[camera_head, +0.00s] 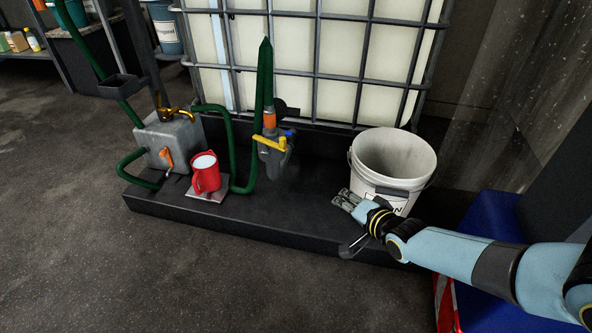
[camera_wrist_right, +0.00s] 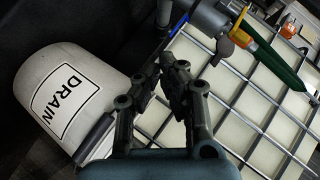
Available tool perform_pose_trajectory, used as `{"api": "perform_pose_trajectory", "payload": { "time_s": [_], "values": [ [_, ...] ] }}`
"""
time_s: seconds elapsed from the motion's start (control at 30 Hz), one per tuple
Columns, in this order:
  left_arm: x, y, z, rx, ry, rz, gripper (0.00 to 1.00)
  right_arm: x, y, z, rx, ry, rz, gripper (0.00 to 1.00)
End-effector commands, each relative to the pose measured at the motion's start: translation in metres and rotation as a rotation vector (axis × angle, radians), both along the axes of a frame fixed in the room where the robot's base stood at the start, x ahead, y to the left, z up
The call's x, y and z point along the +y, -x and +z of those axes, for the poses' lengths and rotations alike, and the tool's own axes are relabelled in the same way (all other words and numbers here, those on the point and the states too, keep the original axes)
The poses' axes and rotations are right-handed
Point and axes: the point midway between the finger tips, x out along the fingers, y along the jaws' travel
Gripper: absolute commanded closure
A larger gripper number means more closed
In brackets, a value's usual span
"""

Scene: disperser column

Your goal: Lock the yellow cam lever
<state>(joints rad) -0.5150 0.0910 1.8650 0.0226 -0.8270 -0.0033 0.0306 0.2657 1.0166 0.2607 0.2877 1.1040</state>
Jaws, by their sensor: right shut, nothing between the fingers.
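The yellow cam lever (camera_head: 269,143) is on the grey coupling (camera_head: 276,158) below the orange-collared end of a green hose, in front of the caged tank. It sticks out to the left, slanting slightly, in the head view. In the right wrist view the yellow lever (camera_wrist_right: 239,22) shows near the top edge, beside the grey coupling (camera_wrist_right: 208,16). A small blue part (camera_head: 289,133) is on the coupling's other side. My right gripper (camera_head: 343,199) is shut and empty, in front of the white bucket, right of and apart from the lever. In the wrist view its fingers (camera_wrist_right: 170,68) are together.
The white drain bucket (camera_head: 394,160) stands close behind my right gripper. The red jug (camera_head: 206,173) and grey pump box (camera_head: 170,140) stand left on the dark platform (camera_head: 270,215). The caged tank (camera_head: 340,60) is behind. Platform space between coupling and gripper is clear.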

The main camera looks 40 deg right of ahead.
Motion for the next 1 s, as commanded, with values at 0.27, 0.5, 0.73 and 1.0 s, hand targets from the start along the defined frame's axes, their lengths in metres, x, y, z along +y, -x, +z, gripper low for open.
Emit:
{"api": "perform_pose_trajectory", "payload": {
  "time_s": [0.27, 0.5, 0.73, 1.0],
  "values": [
    [-0.017, -0.025, 0.050, -0.065, 0.021, -0.023, 0.60, -0.021, -0.088, 0.043, -0.411, -0.381, -0.092, 1.00],
    [-0.020, -0.030, 0.071, -0.087, 0.026, -0.027, 0.60, -0.023, -0.102, 0.065, -0.490, -0.461, -0.092, 1.00],
    [-0.020, -0.031, 0.071, -0.089, 0.026, -0.027, 0.60, -0.023, -0.102, 0.066, -0.488, -0.459, -0.092, 1.00],
    [-0.020, -0.036, 0.051, -0.165, 0.026, -0.025, 0.60, -0.026, -0.122, 0.062, -0.486, -0.458, -0.093, 1.00]
  ]
}}
